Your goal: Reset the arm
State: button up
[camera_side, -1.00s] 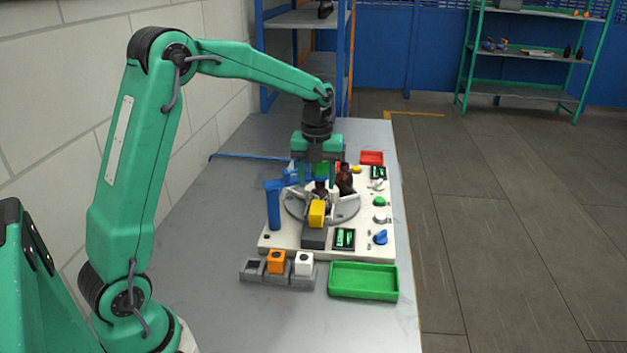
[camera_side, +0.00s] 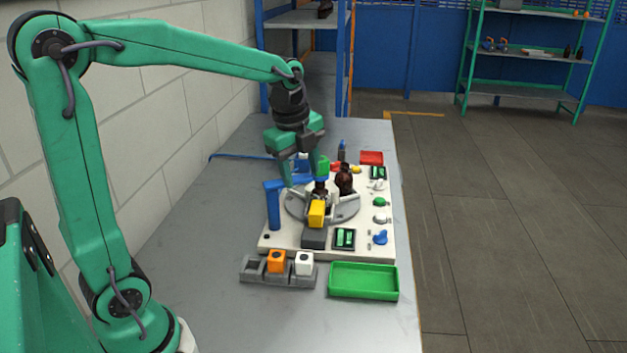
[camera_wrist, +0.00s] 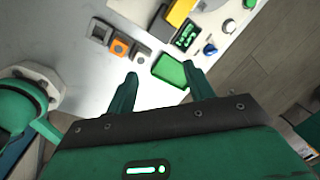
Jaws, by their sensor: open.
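My gripper (camera_side: 302,177) is open and empty in the side view, tilted, above the back left part of the white station board (camera_side: 276,240). Its two fingers also show spread apart in the wrist view (camera_wrist: 160,85). My gripper is up and to the left of the bottles and holds neither.
A green tray (camera_side: 364,281) lies at the front, also in the wrist view (camera_wrist: 170,70). Beside it is a grey holder (camera_side: 253,268) with an orange block (camera_side: 276,261) and a white block (camera_side: 304,263). A red tray (camera_side: 372,158) is at the back. The table's left side is clear.

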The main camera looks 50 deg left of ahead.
jog(key=s+d+n+t, duration=0.1)
jog(key=s+d+n, duration=0.1)
jog(key=s+n, duration=0.6)
jog(key=s+d+r+n+t, duration=0.1)
jog(key=s+d+n+t, duration=0.1)
jog(key=s+n, duration=0.6)
jog(key=shift+d+n+t, duration=0.3)
jog(key=shift+d+n, duration=0.4)
jog(key=shift+n, duration=0.1)
